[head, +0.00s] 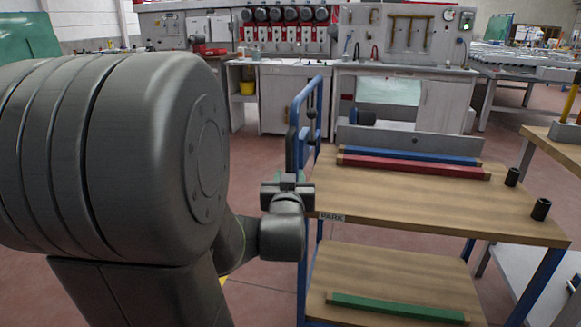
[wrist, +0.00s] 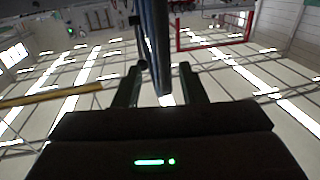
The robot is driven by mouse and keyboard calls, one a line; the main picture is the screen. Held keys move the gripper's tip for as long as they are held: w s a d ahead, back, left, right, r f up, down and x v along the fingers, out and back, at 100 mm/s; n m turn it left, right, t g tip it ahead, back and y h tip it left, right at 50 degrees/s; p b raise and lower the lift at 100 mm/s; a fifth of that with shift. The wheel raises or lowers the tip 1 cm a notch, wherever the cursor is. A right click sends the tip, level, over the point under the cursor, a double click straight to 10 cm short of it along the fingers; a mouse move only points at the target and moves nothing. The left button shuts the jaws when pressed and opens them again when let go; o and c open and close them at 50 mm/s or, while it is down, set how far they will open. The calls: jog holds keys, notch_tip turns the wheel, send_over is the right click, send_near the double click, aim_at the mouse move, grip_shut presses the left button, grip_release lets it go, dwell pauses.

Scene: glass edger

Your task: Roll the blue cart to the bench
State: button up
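The blue cart (head: 430,205) stands in front of me at the right of the head view, with a wooden top, a wooden lower shelf and a blue frame. Its blue upright handle (head: 296,125) is on its left end. My gripper (head: 287,184) is beside this handle, at about the height of the cart's top. In the wrist view my gripper (wrist: 160,82) has its fingers apart, with a dark blue bar (wrist: 153,35) between them. A gap shows between the bar and the right finger. A grey bench (head: 405,70) with a tool board stands behind the cart.
A blue strip (head: 410,155), a red strip (head: 412,167) and two black cups (head: 541,209) are on the cart's top. A green strip (head: 395,308) lies on its lower shelf. A wood-topped table (head: 555,150) stands close at right. Red floor (head: 262,165) is clear behind the handle.

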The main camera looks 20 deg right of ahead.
aim_at(289, 164)
jog(key=v, duration=0.6)
jog(key=shift+w, duration=0.1)
jog(key=x, duration=1.3)
jog(key=shift+w+d+b, duration=0.15)
jog(key=shift+w+b, duration=0.2)
jog(key=shift+b, duration=0.05)
jog(key=shift+a, duration=0.25)
